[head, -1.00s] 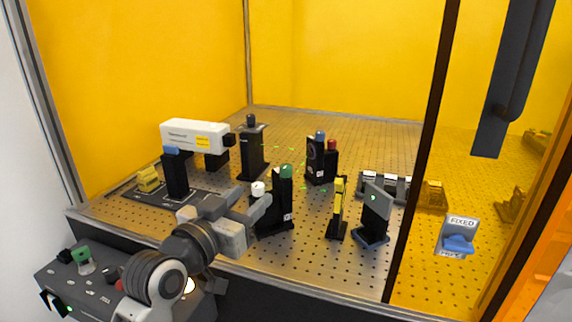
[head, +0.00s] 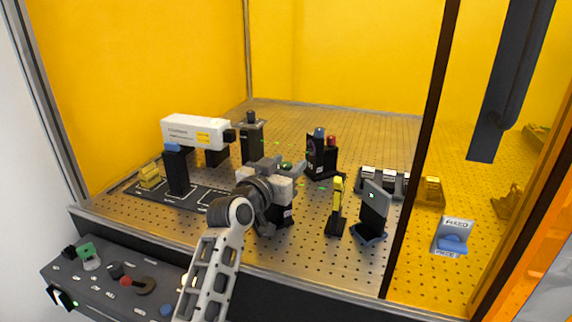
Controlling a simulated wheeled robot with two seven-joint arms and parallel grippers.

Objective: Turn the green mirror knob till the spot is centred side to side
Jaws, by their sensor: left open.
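The green mirror knob (head: 287,166) tops a black mirror mount (head: 285,215) in the middle of the breadboard. Most of the knob and mount is hidden by my left gripper (head: 283,170). The gripper is open, with its fingers at the height of the knob; I cannot tell whether they touch it. My right gripper is not in view.
A white laser (head: 193,132) stands at the back left. A mount with blue and red knobs (head: 320,152) stands behind the gripper. A yellow-topped post (head: 336,205) stands between gripper and screen.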

